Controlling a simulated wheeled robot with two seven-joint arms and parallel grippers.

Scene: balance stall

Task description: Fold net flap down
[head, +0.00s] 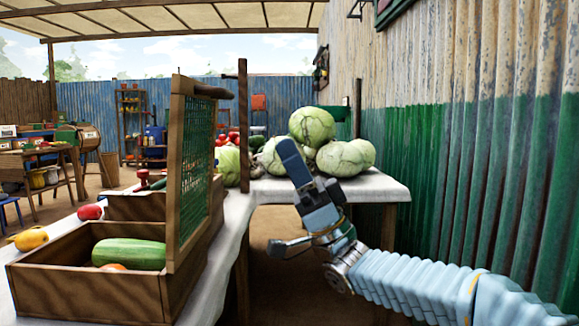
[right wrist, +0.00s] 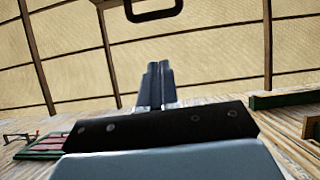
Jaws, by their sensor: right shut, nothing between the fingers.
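The net flap (head: 193,165) is a wooden frame with green mesh. It stands upright at the right side of a wooden crate (head: 95,291) on the cloth-covered table at the left. The crate holds a green striped vegetable (head: 128,253) and part of an orange-red one (head: 114,266). My right gripper (head: 287,150) is raised to the right of the flap, apart from it, in front of the cabbages. Its fingers are together and empty; they also show closed in the right wrist view (right wrist: 157,85). My left gripper is not in view.
Several cabbages (head: 312,126) sit on the back table (head: 385,187). A thin wooden post (head: 243,125) stands behind the flap. A corrugated wall (head: 470,170) runs close along my right arm. A yellow vegetable (head: 31,239) lies left of the crate.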

